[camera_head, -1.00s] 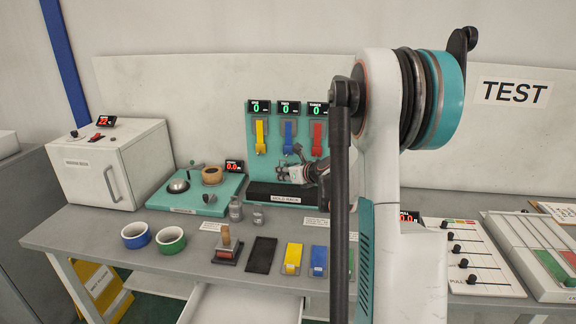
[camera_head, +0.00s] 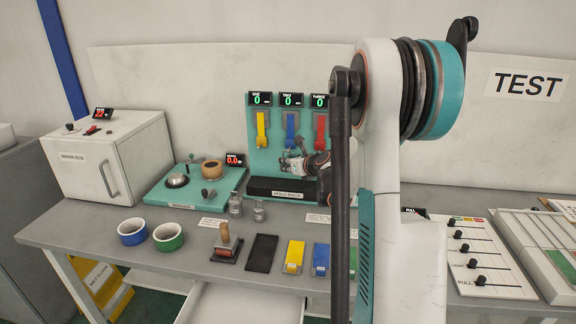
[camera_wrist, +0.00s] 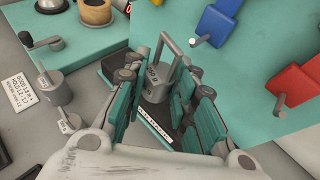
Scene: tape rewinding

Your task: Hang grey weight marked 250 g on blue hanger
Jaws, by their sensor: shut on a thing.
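The grey weight (camera_wrist: 156,86) with a loop handle stands between my gripper's (camera_wrist: 158,92) teal fingers in the wrist view. The gripper is shut on it. Its side marking is only partly legible. In the head view, my gripper (camera_head: 292,165) is in front of the teal rack board, below the hangers; the weight is hard to make out there. The blue hanger (camera_head: 290,125) is the middle of three on the board, with a display reading 0 above it. In the wrist view, the blue hanger (camera_wrist: 224,24) is above and right of the weight, apart from it.
The yellow hanger (camera_head: 262,125) and red hanger (camera_head: 320,127) flank the blue one. Two other grey weights (camera_head: 236,205) stand on the table to the left. A teal scale base (camera_head: 160,196) is further left.

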